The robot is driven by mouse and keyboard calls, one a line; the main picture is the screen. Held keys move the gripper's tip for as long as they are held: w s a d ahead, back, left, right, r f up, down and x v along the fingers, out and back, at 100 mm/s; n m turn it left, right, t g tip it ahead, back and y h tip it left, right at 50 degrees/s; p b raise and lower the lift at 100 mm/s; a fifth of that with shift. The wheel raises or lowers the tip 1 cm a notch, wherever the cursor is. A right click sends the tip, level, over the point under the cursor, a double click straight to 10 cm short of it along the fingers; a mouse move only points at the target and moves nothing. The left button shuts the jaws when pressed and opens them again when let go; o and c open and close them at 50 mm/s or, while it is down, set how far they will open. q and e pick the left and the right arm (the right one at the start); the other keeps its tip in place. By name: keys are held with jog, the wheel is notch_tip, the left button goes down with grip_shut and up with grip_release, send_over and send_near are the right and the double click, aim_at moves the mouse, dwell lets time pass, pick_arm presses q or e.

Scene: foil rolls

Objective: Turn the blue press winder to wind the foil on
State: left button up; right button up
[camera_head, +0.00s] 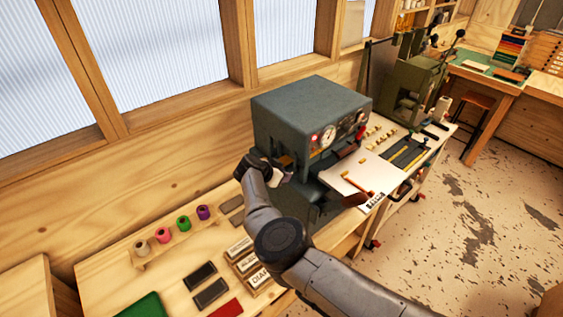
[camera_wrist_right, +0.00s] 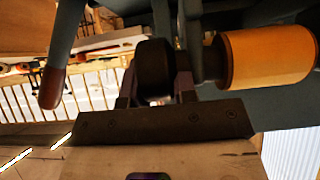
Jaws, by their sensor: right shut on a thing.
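The blue press (camera_head: 310,110) is a blue-grey box-shaped machine with gauges on its front. My right arm reaches to its left side, and the right gripper (camera_head: 279,174) is small and partly hidden there. In the right wrist view my right gripper (camera_wrist_right: 155,98) is shut on the dark round winder knob (camera_wrist_right: 153,66), with a finger on each side. A gold-orange foil roll (camera_wrist_right: 268,58) sits on a dark spindle just right of the knob, apart from the fingers. How far the winder is turned cannot be told. My left gripper is not in view.
A wooden rack with several coloured foil rolls (camera_head: 183,223) stands on the bench at left. Dark blocks (camera_head: 203,276) and a wooden type tray (camera_head: 240,247) lie near my arm. A green press (camera_head: 413,85) stands beyond the white worktop (camera_head: 343,178).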

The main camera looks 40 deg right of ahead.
jog(key=y+p, duration=0.2)
jog(key=p, duration=0.1)
jog(key=shift+d+r+y, duration=0.15)
jog(key=shift+d+y, duration=0.05)
jog(key=shift+y, duration=0.7)
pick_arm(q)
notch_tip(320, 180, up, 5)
pick_arm(e)
jog(key=shift+f+y+p, duration=0.3)
jog(key=shift+y+p, duration=0.05)
jog(key=shift+y, duration=0.05)
jog(key=shift+d+f+y, duration=0.1)
jog(key=shift+f+y, duration=0.15)
jog(key=shift+y, duration=0.65)
jog(key=shift+f+y+b, duration=0.15)
jog(key=shift+y+b, duration=0.35)
jog(key=shift+b, duration=0.1)
jog(key=y+b, duration=0.2)
jog(key=b, duration=0.1)
jog(key=y+b, duration=0.2)
jog(key=b, duration=0.2)
jog(key=shift+f, duration=0.35)
pick_arm(q)
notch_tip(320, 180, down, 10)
jog(key=b, duration=0.1)
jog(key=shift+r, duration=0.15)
pick_arm(e)
jog(key=shift+r+y, duration=0.15)
jog(key=shift+y, duration=0.25)
